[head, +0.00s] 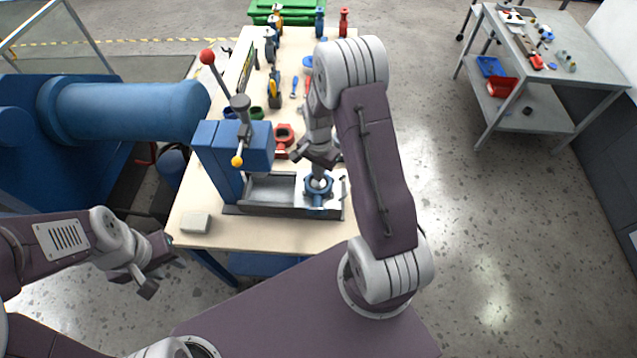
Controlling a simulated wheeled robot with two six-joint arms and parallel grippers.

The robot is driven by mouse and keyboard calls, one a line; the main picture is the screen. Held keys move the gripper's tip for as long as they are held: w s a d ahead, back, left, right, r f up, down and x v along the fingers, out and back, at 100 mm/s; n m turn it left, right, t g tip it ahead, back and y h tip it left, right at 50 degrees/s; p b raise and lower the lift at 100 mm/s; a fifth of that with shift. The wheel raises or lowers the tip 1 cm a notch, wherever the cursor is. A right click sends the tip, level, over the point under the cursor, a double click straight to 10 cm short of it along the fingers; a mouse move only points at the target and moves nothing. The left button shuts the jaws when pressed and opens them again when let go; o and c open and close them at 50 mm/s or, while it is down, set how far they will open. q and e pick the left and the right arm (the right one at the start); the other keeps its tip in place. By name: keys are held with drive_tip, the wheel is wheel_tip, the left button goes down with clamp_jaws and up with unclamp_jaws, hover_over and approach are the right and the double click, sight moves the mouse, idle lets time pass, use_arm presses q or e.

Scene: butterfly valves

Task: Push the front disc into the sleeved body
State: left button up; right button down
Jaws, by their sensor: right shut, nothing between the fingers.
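A blue valve body (316,201) with a round ring lies on the pale plate at the front right of the workbench, beside the press. My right gripper (319,176) reaches down over it from above, shut and empty, with its tip at or just over the ring's opening. Something grey shows inside the ring; the gripper hides most of it, so I cannot tell how deep the disc sits. My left gripper (160,275) is open and empty, off the near left corner of the bench, away from the valve parts.
A blue press (235,150) with a red-knobbed lever stands left of the valve body. A red valve body (284,135) and several tools lie farther back. A side table (560,90) stands at right.

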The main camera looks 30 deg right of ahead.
drive_tip(key=shift+f+b, duration=0.8)
drive_tip(key=shift+f, duration=0.4)
idle(0.9)
wheel_tip(320, 180, up, 8)
drive_tip(key=p, duration=0.7)
idle(0.3)
